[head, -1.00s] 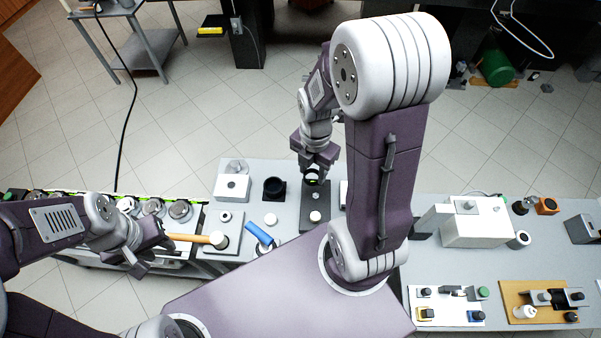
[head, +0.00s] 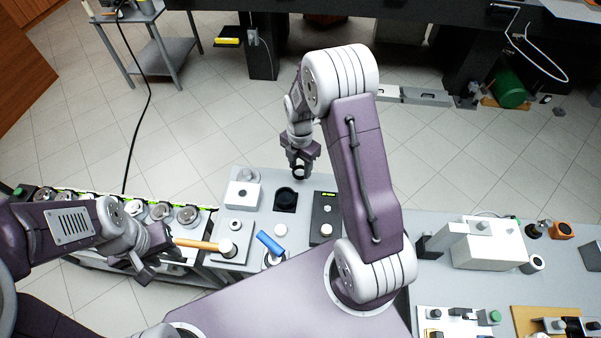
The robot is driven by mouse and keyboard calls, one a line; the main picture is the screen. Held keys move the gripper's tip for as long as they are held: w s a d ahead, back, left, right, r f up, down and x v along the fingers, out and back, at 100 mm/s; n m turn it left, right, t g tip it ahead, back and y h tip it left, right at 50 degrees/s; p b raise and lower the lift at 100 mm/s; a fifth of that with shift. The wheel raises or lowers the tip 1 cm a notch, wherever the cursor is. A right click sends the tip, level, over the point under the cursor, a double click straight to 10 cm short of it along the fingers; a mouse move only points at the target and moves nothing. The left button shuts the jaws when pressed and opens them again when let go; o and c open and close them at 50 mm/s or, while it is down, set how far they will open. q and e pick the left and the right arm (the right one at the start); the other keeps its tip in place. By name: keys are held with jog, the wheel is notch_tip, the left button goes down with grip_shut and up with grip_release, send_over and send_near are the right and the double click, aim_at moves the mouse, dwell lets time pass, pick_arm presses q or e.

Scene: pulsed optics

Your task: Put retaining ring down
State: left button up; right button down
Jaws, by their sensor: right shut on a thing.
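My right gripper (head: 299,174) is shut on a small dark ring (head: 299,172), taken to be the retaining ring. It holds the ring above the far edge of the grey table, close to a black square block with a round recess (head: 286,199). The ring looks apart from the block and the table. A dark plate (head: 324,203) with a white round part (head: 326,230) lies to the right of the block. My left gripper (head: 152,261) is at the left, its fingers apart, near the end of an orange handle (head: 195,244).
A white block (head: 242,195), a blue-handled thing (head: 269,242) and a white disc (head: 280,230) sit nearby on the table. A rack with several round metal parts (head: 187,215) is at the left. A white machine (head: 487,243) stands at the right.

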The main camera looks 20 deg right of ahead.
aim_at(300, 171)
notch_tip(300, 171, down, 3)
jog(key=shift+s+f, duration=0.1)
jog(key=shift+f, duration=0.3)
